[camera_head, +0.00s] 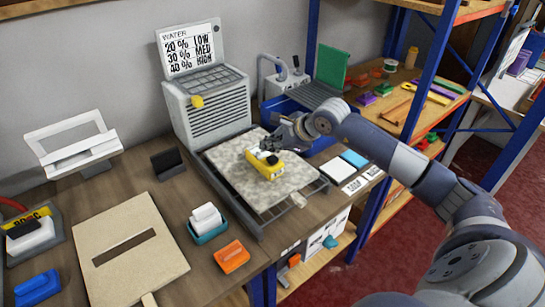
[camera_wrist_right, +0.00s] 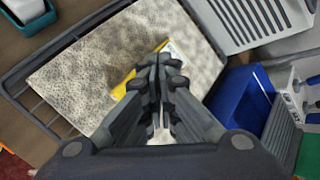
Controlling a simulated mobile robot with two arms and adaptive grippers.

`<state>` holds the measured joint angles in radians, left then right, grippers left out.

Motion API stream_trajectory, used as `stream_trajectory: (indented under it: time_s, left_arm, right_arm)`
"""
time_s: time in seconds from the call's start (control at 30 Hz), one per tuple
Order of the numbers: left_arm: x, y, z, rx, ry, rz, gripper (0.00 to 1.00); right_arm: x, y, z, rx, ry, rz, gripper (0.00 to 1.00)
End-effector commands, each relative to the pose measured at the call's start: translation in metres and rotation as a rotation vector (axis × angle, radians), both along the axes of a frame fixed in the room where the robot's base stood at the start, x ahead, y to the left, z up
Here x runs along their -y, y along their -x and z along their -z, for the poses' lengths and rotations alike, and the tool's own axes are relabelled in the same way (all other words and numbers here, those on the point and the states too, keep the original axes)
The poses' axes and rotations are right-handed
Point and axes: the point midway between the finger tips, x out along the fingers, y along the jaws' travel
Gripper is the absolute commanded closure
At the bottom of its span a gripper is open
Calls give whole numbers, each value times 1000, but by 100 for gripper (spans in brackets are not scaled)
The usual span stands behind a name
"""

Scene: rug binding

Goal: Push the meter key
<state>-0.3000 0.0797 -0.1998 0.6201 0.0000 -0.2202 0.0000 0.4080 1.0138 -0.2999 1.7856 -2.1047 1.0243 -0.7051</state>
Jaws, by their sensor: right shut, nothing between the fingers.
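The yellow meter (camera_head: 264,170) lies on the speckled pale rug (camera_head: 228,158), with dark parts on its top. My right gripper (camera_head: 272,143) is shut and empty, at the far end of the meter and close to it; I cannot tell whether it touches. In the right wrist view the shut fingers (camera_wrist_right: 160,70) cover most of the meter (camera_wrist_right: 124,86); only a yellow edge and a pale end show. The key itself cannot be made out. My left gripper is not in view.
The rug lies on a dark wire rack (camera_head: 268,219). A grey louvred unit (camera_head: 208,104) with a WATER sign (camera_head: 190,48) stands behind it. A blue tray (camera_head: 286,111) is at the back right. An orange block (camera_head: 232,256) and a teal holder (camera_head: 209,232) stand in front.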

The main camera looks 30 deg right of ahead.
Motion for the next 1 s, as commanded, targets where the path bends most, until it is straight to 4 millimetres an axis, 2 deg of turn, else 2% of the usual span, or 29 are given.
stream_trajectory:
  time_s: [0.1, 0.4, 1.0]
  left_arm:
    - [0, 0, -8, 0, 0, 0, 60]
    - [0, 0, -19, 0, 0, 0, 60]
    - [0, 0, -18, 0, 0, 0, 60]
  right_arm:
    - [0, 0, -16, 2, 0, -1, 100]
    - [0, 0, -42, 1, 0, 1, 100]
    - [0, 0, -41, 0, 0, 0, 100]
